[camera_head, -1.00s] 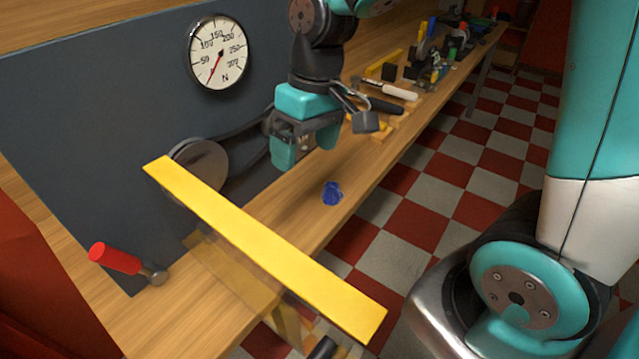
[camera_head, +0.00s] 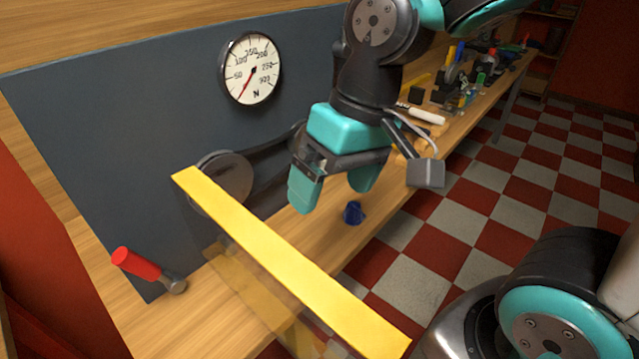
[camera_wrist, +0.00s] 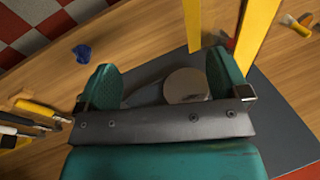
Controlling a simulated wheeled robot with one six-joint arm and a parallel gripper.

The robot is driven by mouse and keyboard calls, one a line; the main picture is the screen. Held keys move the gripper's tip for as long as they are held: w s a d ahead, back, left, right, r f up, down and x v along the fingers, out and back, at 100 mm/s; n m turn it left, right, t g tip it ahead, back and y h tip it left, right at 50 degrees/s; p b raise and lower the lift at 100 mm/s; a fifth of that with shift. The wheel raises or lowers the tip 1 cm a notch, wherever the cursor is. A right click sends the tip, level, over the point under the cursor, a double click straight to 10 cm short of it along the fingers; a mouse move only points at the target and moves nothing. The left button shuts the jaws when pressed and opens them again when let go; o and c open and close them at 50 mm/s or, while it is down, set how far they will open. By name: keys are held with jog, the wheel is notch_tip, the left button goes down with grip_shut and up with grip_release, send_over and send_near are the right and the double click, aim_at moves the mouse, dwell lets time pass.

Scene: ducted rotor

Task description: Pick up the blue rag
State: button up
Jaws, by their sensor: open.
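The blue rag (camera_head: 353,213) is a small crumpled lump on the wooden bench, near its front edge. In the wrist view the rag (camera_wrist: 82,53) lies at the upper left, outside the jaws and beyond the left finger. My gripper (camera_head: 333,196) has teal fingers spread apart with nothing between them. It hangs above the bench, just behind and to the left of the rag in the head view, and apart from it. The wrist view shows the open gripper (camera_wrist: 163,85) over the bench and the dark panel.
A yellow bar (camera_head: 290,260) stretches across the front of the bench, left of the rag. A round disc (camera_head: 222,180) and a dial gauge (camera_head: 250,69) sit on the dark panel. A red-handled hammer (camera_head: 145,268) lies at left. Several tools crowd the bench farther back.

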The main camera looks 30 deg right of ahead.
jog(key=w+d+f+m+h+b, duration=0.15)
jog(key=w+d+f+m, duration=0.25)
jog(key=w+d+m, duration=0.4)
jog(key=m+h, duration=0.2)
jog(key=m, duration=0.3)
send_over(354, 206)
notch_tip(354, 206, down, 4)
jog(key=f, duration=1)
jog(key=shift+s+a+f+b, duration=0.15)
jog(key=shift+a+f+b, duration=0.05)
jog(key=shift+f+b, duration=0.15)
jog(key=shift+w+d+f, duration=0.1)
jog(key=shift+d+f, duration=0.05)
jog(key=shift+f, duration=1.4)
jog(key=shift+w+d+f, duration=0.1)
jog(key=shift+f, duration=1.45)
jog(key=c, duration=1.1)
jog(key=shift+o, duration=0.2)
jog(key=shift+r, duration=0.1)
